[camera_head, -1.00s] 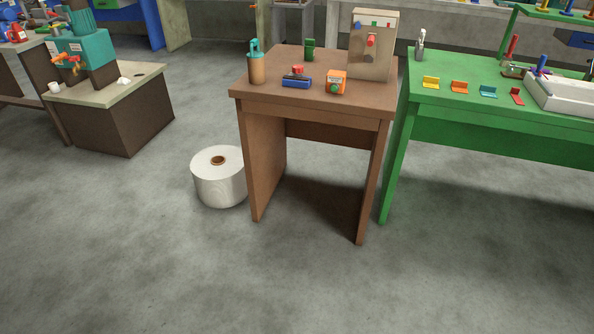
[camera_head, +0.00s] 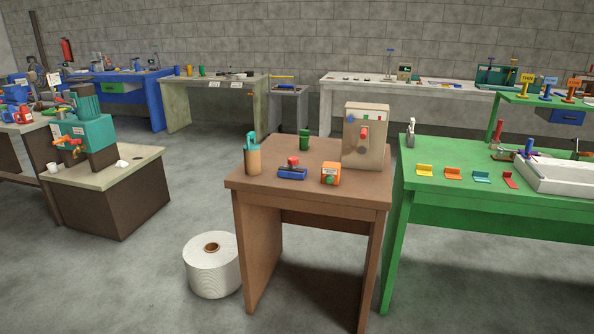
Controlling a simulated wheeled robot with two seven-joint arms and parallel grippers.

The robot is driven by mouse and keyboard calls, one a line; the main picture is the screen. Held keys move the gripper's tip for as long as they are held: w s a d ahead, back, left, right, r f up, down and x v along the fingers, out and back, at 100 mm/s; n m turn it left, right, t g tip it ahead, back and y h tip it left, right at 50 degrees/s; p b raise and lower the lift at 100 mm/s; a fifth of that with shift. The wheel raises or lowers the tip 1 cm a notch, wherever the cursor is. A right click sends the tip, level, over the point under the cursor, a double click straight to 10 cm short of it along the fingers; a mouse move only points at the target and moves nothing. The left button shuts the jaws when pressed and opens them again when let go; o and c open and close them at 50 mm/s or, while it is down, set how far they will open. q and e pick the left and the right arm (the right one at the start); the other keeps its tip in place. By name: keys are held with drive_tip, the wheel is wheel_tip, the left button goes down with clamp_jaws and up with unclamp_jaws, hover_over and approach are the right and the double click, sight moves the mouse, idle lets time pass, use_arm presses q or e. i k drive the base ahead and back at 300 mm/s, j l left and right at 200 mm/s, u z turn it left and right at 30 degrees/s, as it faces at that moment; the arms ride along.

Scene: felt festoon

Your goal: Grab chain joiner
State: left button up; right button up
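I cannot tell for sure which object is the chain joiner. On the brown table (camera_head: 262,208) ahead are a blue tool with a red top (camera_head: 292,172), an orange block with a green round face (camera_head: 331,174), a tan cup with teal-handled tools (camera_head: 252,157) and a green cup (camera_head: 304,140). A beige box with a red knob (camera_head: 366,140) stands at its back right. Neither of my grippers is in view.
A green table (camera_head: 440,205) with coloured brackets and a white tray (camera_head: 560,180) stands close at the right. A large white roll (camera_head: 211,268) is on the floor left of the brown table. A low cabinet (camera_head: 120,195) stands farther left. Grey floor between is clear.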

sight(287, 171)
drive_tip(key=i+j+z, duration=0.15)
drive_tip(key=i, duration=0.3)
drive_tip(key=i+z, duration=0.15)
drive_tip(key=i, duration=0.35)
drive_tip(key=i+j+z, duration=0.15)
drive_tip(key=i, duration=0.3)
drive_tip(key=j, duration=0.1)
